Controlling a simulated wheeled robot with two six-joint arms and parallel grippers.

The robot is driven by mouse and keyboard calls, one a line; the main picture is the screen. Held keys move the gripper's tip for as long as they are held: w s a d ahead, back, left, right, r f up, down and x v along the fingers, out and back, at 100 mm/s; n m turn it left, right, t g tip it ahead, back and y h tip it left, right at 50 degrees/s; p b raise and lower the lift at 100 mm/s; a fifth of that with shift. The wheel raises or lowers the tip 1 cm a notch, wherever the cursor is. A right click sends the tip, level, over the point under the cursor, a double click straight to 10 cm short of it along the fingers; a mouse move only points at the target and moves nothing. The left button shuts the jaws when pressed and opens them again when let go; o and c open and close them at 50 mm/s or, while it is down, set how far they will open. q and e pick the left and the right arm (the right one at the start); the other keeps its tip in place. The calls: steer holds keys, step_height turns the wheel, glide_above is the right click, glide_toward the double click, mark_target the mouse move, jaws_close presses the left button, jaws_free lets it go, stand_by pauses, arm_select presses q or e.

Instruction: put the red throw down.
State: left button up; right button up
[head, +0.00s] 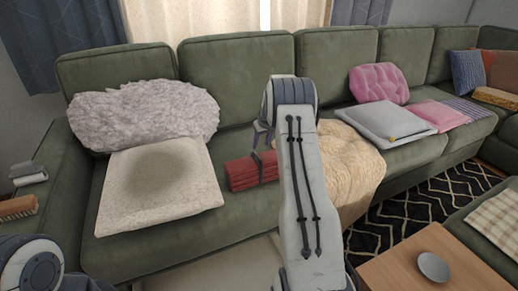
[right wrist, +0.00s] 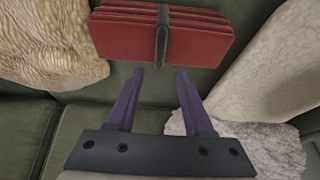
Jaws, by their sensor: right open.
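The red throw (head: 242,172) is folded into a flat stack with a dark band around it. It rests on the green sofa seat, between the cream cushion and the tan throw. In the right wrist view the red throw (right wrist: 190,38) lies just beyond my fingertips, its band (right wrist: 162,38) roughly in line with the gap between them. My right gripper (right wrist: 160,72) is open with nothing between its fingers. In the head view the arm partly hides it above the red throw. My left gripper is not in view.
A cream cushion (head: 158,186) and fluffy grey cushion (head: 145,112) lie to the left. A tan throw (head: 348,165) drapes over the seat edge on the right. Further right are a grey cushion (head: 385,123), pink cushions (head: 379,83) and a wooden table (head: 400,268) with a small dish (head: 434,267).

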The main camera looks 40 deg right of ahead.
steer(key=s+a+r+n+y, duration=0.1)
steer(key=a+r, duration=0.3)
steer(key=a, duration=0.6)
steer(key=a+r+n, duration=0.1)
steer(key=a+r, duration=0.4)
steer(key=a, duration=0.6)
steer(key=s+a+r+n+g+y, duration=0.1)
steer(key=s+a, duration=0.3)
steer(key=a, duration=0.3)
steer(key=s+a+r+n, duration=0.1)
steer(key=s+a+r, duration=0.15)
steer(key=a, duration=0.45)
steer(key=s+a+n+g, duration=0.2)
steer(key=s+a+n, duration=0.1)
steer(key=s+a, duration=0.95)
steer(key=s+f+n+g, duration=0.1)
steer(key=s+n, duration=0.1)
steer(key=s, duration=1.8)
steer(key=shift+d+f+n, duration=0.2)
steer(key=shift+n, duration=0.2)
steer(key=shift+s, duration=0.1)
